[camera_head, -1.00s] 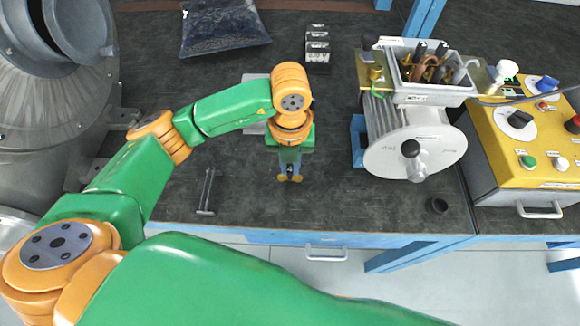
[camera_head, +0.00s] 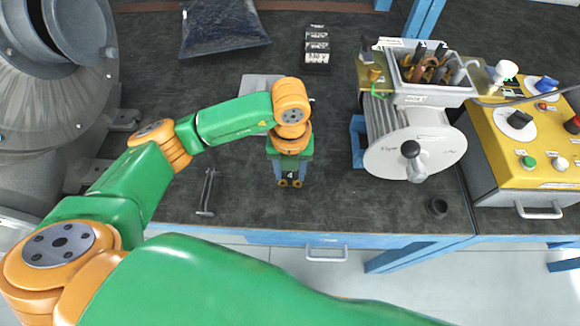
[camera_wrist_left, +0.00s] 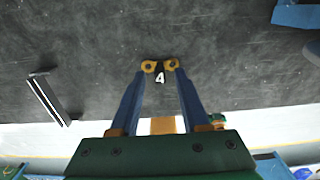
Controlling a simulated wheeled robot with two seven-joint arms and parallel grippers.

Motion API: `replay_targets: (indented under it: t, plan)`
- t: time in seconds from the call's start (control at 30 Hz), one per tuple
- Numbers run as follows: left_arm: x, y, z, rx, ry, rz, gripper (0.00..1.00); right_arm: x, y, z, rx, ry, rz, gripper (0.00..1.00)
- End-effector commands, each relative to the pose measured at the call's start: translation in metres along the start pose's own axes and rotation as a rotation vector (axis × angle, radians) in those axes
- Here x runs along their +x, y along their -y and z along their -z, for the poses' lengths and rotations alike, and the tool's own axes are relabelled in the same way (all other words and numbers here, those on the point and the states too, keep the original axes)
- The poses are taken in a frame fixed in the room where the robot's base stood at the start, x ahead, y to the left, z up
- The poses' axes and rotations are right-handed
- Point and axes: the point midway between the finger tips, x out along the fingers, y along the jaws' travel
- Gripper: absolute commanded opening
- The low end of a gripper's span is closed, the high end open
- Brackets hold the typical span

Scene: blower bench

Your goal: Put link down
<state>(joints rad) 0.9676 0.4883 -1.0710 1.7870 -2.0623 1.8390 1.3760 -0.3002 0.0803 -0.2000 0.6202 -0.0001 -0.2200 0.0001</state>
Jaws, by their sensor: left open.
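My left gripper (camera_head: 290,182) is open and points down at the dark bench top, near its front edge. In the left wrist view its two blue fingers end at small brass-coloured, ring-like pieces (camera_wrist_left: 160,66) with a dark gap between them. I cannot tell whether these pieces are fingertips or part of the link. A white number 4 (camera_wrist_left: 160,79) shows between the fingers, on a dark surface. No link shows clearly by itself under the gripper. My right gripper is not in view.
A dark metal bracket (camera_head: 207,192) lies left of the gripper. A motor (camera_head: 415,150) with an open terminal box (camera_head: 432,98) stands right, beside a yellow control box (camera_head: 530,150). A grey blower (camera_head: 60,120) stands left.

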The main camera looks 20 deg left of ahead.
Motion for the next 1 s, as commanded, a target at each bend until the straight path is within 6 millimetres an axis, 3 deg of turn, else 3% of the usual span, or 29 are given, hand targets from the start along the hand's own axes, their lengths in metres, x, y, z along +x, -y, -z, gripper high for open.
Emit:
replay_targets:
  t: [0.07, 0.17, 0.4, 0.5, 0.63, 1.0]
  plan:
    - [-0.011, 0.000, 0.000, 0.000, 0.000, 0.000, 0.46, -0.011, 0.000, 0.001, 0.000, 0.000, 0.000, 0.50]
    - [-0.026, 0.001, -0.001, 0.000, 0.005, 0.004, 0.46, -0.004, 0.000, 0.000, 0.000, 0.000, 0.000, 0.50]
    - [-0.097, 0.000, -0.002, -0.001, 0.007, 0.001, 0.46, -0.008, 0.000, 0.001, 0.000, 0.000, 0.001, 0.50]
    - [-0.115, 0.000, -0.001, 0.000, 0.006, 0.001, 0.46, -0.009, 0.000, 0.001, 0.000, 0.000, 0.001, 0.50]
    - [-0.126, 0.000, 0.000, 0.000, 0.002, 0.000, 0.46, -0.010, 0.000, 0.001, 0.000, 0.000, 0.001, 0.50]
    - [-0.126, 0.000, 0.000, 0.000, 0.000, 0.000, 0.46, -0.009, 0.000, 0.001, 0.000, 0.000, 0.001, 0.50]
